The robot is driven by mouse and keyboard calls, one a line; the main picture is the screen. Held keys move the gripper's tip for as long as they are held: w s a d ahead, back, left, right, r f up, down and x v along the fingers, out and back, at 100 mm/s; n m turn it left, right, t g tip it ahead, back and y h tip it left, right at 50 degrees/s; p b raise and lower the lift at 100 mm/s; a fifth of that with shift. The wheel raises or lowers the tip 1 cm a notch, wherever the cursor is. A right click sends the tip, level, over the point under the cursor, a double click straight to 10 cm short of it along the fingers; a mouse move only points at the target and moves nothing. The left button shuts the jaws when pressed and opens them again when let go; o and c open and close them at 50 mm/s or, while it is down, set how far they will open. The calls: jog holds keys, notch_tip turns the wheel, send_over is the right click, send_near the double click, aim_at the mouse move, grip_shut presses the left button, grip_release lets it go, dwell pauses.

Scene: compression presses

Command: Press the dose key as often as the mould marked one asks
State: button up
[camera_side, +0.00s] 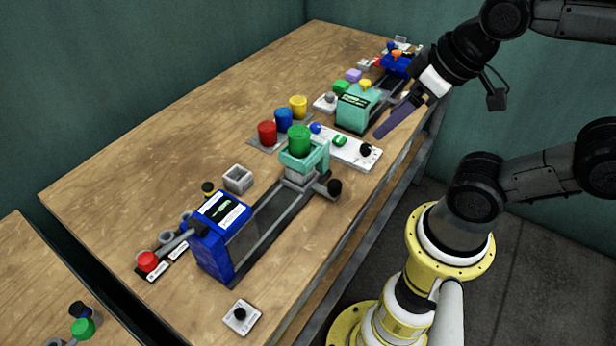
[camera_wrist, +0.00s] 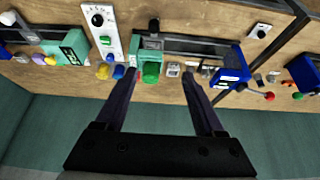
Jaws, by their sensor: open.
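My gripper (camera_side: 383,131) is open and empty, above the right edge of the table; both spread fingers show in the wrist view (camera_wrist: 162,77). A white panel (camera_side: 352,152) carries a blue knob, a green key (camera_side: 340,141) and a black dial; the panel also shows in the wrist view (camera_wrist: 113,45). A turquoise carriage (camera_side: 305,163) holds a green cylinder (camera_side: 299,139) on a rail in front of a blue press (camera_side: 210,250). A turquoise box (camera_side: 350,119) has a small display. Which key is the dose key and which mould is marked one, I cannot read.
Red (camera_side: 267,133), blue (camera_side: 283,119) and yellow (camera_side: 298,106) cylinders stand on a grey plate. A grey square cup (camera_side: 238,179), a red-knobbed lever (camera_side: 148,261) and a white dial plate (camera_side: 241,317) lie around the press. The table's back left is bare.

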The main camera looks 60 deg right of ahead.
dwell(0.8)
grip_shut()
dwell(1.5)
